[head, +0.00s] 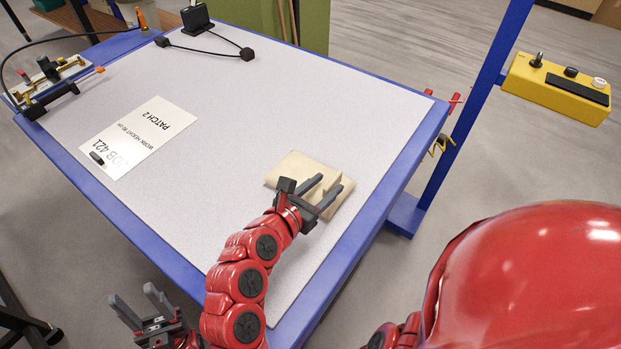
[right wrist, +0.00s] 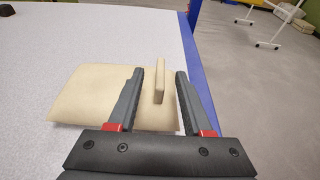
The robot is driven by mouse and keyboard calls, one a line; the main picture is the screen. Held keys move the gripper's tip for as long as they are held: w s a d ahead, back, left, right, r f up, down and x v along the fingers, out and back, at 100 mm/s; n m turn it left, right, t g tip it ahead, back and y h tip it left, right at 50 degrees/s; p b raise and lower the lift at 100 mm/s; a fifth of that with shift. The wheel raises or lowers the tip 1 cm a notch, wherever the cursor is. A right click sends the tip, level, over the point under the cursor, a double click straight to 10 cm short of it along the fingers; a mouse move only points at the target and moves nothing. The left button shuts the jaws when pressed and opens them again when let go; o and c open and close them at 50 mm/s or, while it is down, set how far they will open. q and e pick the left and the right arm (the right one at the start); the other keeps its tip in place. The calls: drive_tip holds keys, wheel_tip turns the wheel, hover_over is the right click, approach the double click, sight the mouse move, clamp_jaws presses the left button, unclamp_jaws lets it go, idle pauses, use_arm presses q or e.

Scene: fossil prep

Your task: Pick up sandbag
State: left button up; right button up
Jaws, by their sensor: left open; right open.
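The sandbag (head: 290,170) is a flat beige bag with a raised tab, lying on the table near its right edge. It also shows in the right wrist view (right wrist: 90,95), where its upright tab (right wrist: 161,82) stands between the two fingers. My right gripper (head: 322,193) is open over the sandbag, its fingers on either side of the tab with gaps. Part of the bag is hidden behind the gripper. My left gripper (head: 138,305) is open and empty, low at the bottom left, off the table's near edge.
The light table (head: 230,105) has a blue rim. A printed sheet (head: 145,137) lies at left on it, with a small dark object on its corner. A black device with a cable (head: 200,22) is at the back. A yellow control box (head: 557,88) hangs beyond a blue post at right. The table's middle is clear.

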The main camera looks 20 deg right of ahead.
sight(340, 174)
drive_tip(key=shift+p+x, duration=0.6)
drive_tip(key=shift+x, duration=2.75)
drive_tip(key=shift+f, duration=0.1)
clamp_jaws()
